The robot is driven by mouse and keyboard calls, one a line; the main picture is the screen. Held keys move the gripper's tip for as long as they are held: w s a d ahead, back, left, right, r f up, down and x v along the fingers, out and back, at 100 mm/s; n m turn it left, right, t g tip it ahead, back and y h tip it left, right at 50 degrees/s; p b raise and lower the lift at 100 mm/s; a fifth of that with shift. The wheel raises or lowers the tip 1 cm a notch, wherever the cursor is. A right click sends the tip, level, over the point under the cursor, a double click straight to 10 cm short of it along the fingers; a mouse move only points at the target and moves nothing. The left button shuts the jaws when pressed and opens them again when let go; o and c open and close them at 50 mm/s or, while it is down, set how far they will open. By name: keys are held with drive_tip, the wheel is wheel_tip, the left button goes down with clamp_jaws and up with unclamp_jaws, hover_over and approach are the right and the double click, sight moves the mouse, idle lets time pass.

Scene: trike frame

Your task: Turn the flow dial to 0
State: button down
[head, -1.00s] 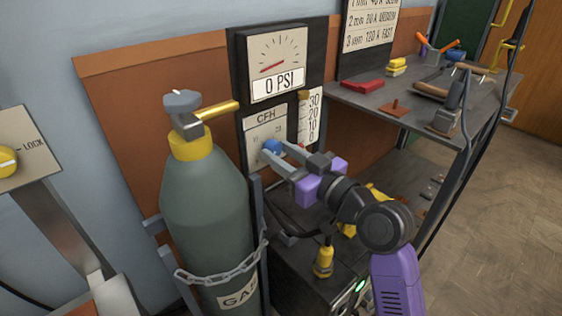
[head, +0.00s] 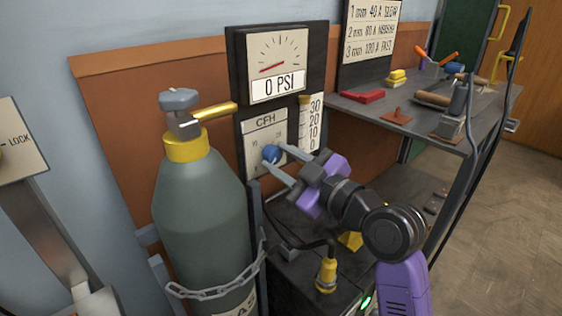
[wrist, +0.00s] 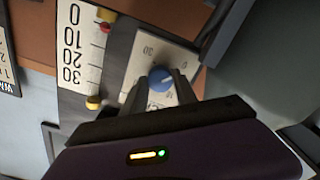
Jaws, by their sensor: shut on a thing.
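The flow dial is a blue round knob (head: 271,153) on a pale CFH plate (head: 262,128), below the pressure gauge (head: 276,62) reading 0 PSI. My gripper (head: 272,156) has one finger on each side of the knob and is shut on it. In the wrist view the blue knob (wrist: 161,78) sits between the two grey fingertips (wrist: 160,88). Numbers such as 30 and 10 show around it. The knob's pointer is too small to read. The flow tube (head: 310,122) has a 0 to 30 scale.
A grey-green gas cylinder (head: 205,215) with a chain stands close left of my gripper. A shelf (head: 410,115) with tools is at the right. A yellow-topped fitting (head: 327,273) stands below my gripper. Open floor (head: 500,200) lies at the far right.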

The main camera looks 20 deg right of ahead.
drive_tip(key=shift+f, duration=0.15)
drive_tip(key=c, duration=1)
unclamp_jaws()
drive_tip(key=shift+o, duration=0.2)
drive_tip(key=shift+s, duration=0.1)
drive_tip(key=p+v, duration=0.1)
drive_tip(key=v, duration=0.6)
drive_tip(key=shift+s+p, duration=0.3)
drive_tip(key=shift+p, duration=0.1)
drive_tip(key=shift+d, duration=0.1)
